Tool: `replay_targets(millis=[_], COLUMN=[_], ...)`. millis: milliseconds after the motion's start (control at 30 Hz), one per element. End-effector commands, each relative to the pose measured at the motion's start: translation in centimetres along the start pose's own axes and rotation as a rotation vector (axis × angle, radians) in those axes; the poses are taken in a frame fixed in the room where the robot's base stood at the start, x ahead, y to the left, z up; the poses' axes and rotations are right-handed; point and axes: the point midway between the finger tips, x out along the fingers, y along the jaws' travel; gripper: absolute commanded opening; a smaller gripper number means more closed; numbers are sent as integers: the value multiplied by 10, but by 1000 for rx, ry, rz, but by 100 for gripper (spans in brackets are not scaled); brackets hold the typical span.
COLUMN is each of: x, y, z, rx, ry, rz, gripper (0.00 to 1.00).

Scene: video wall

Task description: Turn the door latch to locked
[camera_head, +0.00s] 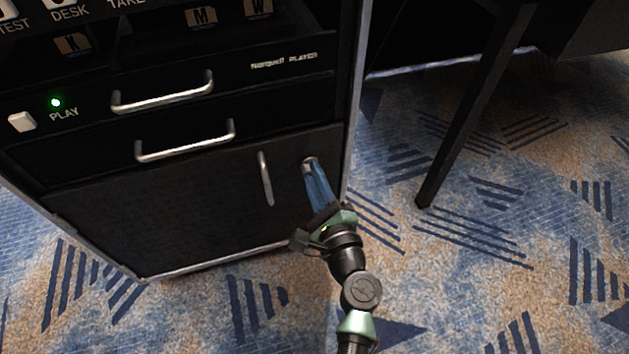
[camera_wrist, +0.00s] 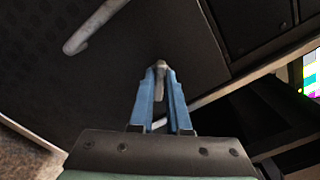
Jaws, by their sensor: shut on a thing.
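The door latch (camera_head: 309,161) is a small pale metal piece near the right edge of the black cabinet door (camera_head: 200,210). My gripper (camera_head: 312,172) has its two blue fingers on the latch. In the wrist view my gripper (camera_wrist: 160,75) is shut on the latch (camera_wrist: 160,78), with the grey metal showing between the fingertips. The fingers hide part of the latch, so I cannot tell its exact angle. The door sits flush in the cabinet front.
An upright metal door handle (camera_head: 265,178) is just left of the latch; it also shows in the wrist view (camera_wrist: 95,25). Two drawer handles (camera_head: 163,92) (camera_head: 185,141) are above. A black table leg (camera_head: 470,110) stands to the right. Patterned carpet (camera_head: 480,270) is open in front.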

Motion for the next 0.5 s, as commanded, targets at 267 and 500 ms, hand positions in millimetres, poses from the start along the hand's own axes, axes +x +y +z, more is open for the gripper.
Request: replay_targets(millis=[267,500], x=[0,0], y=[4,4], z=[-3,-3], rx=[-265,-468], ry=[1,1], rz=[-2,-1], gripper=[0,0])
